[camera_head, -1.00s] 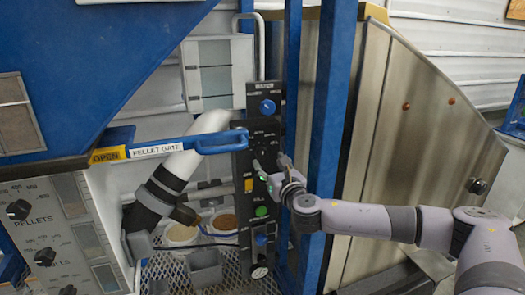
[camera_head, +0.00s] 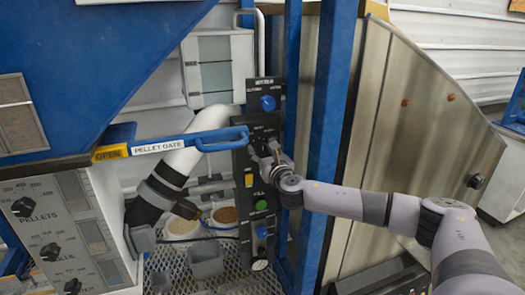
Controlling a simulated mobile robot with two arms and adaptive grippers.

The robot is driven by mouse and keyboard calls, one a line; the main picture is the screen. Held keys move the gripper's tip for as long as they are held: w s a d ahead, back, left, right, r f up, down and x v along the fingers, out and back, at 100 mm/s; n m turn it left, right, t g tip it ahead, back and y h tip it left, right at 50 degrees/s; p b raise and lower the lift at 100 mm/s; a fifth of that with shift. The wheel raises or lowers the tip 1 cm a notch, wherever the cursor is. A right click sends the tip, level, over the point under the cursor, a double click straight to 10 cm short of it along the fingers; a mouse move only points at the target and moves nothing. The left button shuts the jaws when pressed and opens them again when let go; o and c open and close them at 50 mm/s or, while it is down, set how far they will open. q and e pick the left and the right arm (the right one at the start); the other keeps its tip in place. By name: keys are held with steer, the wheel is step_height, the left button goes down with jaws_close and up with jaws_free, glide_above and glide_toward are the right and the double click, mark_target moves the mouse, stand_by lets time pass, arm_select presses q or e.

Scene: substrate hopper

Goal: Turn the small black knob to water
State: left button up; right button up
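The black control panel (camera_head: 245,212) labelled for water stands upright in the middle of the head view. It carries a blue knob (camera_head: 268,103) at the top, with small markings below it. My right gripper (camera_head: 265,145) is at the panel between the blue knob and the yellow switch (camera_head: 249,180). Its fingers cover the spot where small black controls sit, so the small black knob and its pointer are hidden. I cannot tell whether the fingers touch or grip it. My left gripper is out of view.
The blue pellet gate handle (camera_head: 222,140) sticks out just left of my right gripper. A blue post (camera_head: 330,130) stands close on the right, behind my forearm. A green button (camera_head: 261,205) and a lower blue knob (camera_head: 261,232) sit below. Grey cup (camera_head: 206,260) on mesh.

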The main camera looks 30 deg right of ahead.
steer(key=c, duration=0.9)
steer(key=shift+c, duration=0.2)
steer(key=shift+f+m, duration=0.1)
steer(key=shift+m, duration=0.2)
steer(key=m+b, duration=0.1)
steer(key=m, duration=0.1)
steer(key=shift+m, duration=0.4)
steer(key=shift+m+b, duration=0.95)
steer(key=shift+m, duration=1.15)
steer(key=o, duration=1.1)
steer(key=shift+o, duration=0.4)
